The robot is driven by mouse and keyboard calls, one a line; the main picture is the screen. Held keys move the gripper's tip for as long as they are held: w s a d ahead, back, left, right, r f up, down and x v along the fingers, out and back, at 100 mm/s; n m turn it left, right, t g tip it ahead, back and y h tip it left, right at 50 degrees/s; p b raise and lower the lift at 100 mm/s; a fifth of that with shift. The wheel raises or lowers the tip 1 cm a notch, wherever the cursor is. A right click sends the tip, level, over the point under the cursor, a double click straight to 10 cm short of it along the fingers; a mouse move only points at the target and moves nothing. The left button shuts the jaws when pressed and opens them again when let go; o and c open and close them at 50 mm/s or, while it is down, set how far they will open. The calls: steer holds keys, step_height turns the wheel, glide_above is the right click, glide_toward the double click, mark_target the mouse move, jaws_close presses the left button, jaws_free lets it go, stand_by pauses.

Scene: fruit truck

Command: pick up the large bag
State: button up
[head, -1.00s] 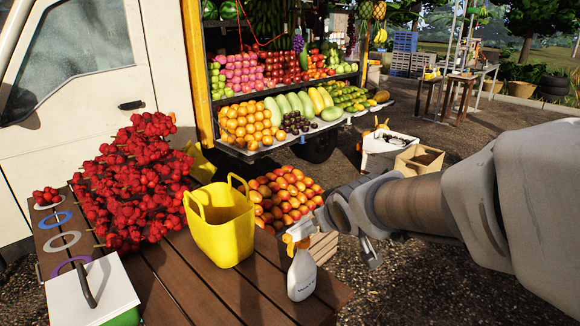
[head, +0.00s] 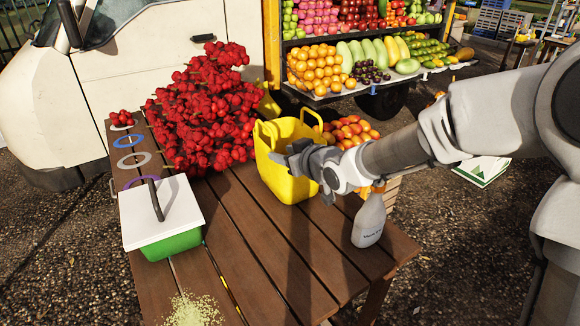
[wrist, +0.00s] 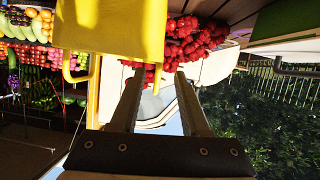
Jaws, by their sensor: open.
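The yellow bag (head: 285,180), with tall handles, stands upright on the wooden table. It is the only large bag I can make out. My gripper (head: 287,158) is at the front upper side of the bag and hides part of its rim and front.
A heap of red fruit (head: 205,110) stands left of the bag. A white spray bottle (head: 369,220) stands at the table's right edge, below my arm. A white-lidded green box (head: 163,215) is at front left.

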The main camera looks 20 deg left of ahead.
mark_target(270, 150)
steer(key=b+x, duration=0.1)
steer(key=x, duration=0.7)
steer(key=shift+w+f, duration=0.1)
steer(key=shift+c, duration=0.3)
jaws_close()
stand_by(1.1)
